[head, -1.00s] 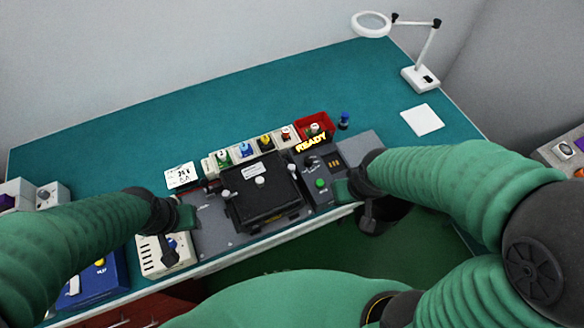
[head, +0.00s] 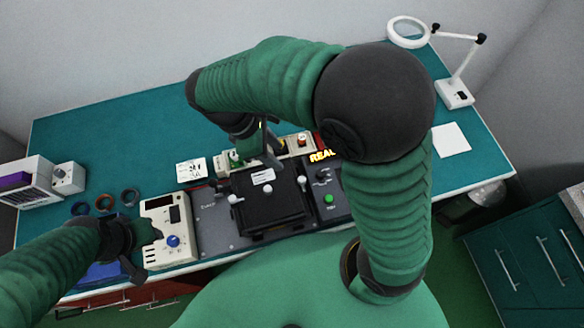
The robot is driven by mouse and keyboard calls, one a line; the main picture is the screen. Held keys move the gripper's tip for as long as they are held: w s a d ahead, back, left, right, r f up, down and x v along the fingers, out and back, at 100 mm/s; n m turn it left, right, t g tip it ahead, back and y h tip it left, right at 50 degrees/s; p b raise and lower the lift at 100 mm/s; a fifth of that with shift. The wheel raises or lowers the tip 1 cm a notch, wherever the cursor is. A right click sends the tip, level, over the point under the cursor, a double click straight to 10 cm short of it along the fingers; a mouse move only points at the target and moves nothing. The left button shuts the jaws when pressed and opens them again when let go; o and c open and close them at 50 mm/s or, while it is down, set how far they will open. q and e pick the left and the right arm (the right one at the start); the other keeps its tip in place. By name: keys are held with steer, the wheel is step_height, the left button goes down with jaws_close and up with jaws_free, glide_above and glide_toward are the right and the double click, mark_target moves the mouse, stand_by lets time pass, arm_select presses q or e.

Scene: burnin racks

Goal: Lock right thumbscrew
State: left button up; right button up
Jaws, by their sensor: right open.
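A black test fixture (head: 275,208) with a white label lies on a grey base panel (head: 215,226) near the table's front edge. White round knobs show along it: the right one (head: 301,180), a middle one (head: 268,188) on the lid, and a left one (head: 234,199). My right gripper (head: 267,158) is open and hangs above the fixture's back edge, left of the right knob and apart from it. My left gripper (head: 140,255) is by the front of the beige meter box, well left of the fixture. Its fingers are too small to read.
A beige box (head: 168,240) with a blue knob stands left of the panel. A green button (head: 329,199) is right of the fixture. Coloured parts in a row sit behind it, partly hidden by my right arm. A magnifier lamp (head: 455,92) stands back right.

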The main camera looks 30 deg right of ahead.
glide_toward(301, 179)
steer(key=x, duration=0.8)
steer(key=shift+d+f, duration=0.2)
steer(key=shift+d, duration=0.2)
steer(key=shift+a, duration=0.45)
steer(key=shift+a+r, duration=0.1)
steer(key=shift+c, duration=1.3)
steer(key=shift+s+d, duration=0.1)
steer(key=shift+d, duration=0.15)
jaws_close()
